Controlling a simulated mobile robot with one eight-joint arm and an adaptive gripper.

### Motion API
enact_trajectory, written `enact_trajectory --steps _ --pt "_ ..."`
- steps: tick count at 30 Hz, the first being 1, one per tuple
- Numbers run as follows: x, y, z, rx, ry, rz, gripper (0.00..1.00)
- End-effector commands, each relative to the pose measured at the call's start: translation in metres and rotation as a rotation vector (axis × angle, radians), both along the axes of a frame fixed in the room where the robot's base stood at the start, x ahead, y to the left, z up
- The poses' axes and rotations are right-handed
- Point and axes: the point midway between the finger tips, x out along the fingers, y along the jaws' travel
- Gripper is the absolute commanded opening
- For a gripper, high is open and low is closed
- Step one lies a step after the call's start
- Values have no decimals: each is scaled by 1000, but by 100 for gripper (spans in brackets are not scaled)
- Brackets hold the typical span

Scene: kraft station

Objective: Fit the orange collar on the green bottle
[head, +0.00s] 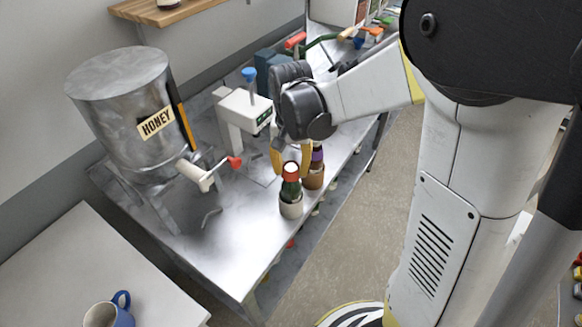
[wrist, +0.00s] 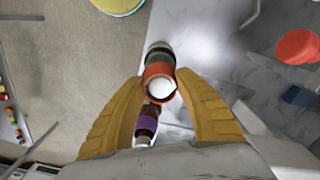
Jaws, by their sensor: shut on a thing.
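The green bottle (head: 291,188) stands upright in a pale cup-like holder (head: 291,208) near the front edge of the metal bench. The orange collar (head: 291,174) is around its upper part, and the white top shows through the ring. In the wrist view the orange collar (wrist: 157,70) lies between my fingertips, with the white top (wrist: 161,89) inside it and the green body (wrist: 159,58) beyond. My gripper (head: 290,160) has yellow fingers and comes from above, shut on the collar; its fingertips (wrist: 163,76) touch the collar's sides. Whether the collar is fully seated cannot be told.
A purple-banded bottle (head: 316,157) in a brown holder (head: 313,178) stands close behind on the right. A honey tank (head: 120,100) with a red-handled tap (head: 234,161) is at left. A white device (head: 240,112) stands behind. The bench front-left (head: 235,245) is clear.

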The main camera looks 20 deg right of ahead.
Motion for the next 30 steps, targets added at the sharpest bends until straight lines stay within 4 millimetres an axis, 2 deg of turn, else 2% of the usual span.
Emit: enact_trajectory --steps 9,21,22,24,30 --pt "0 0 -11 0 0 0 26" --pt "0 0 -11 0 0 0 26" --pt "0 0 -11 0 0 0 48" --pt "0 0 -11 0 0 0 63" --pt "0 0 -11 0 0 0 63"
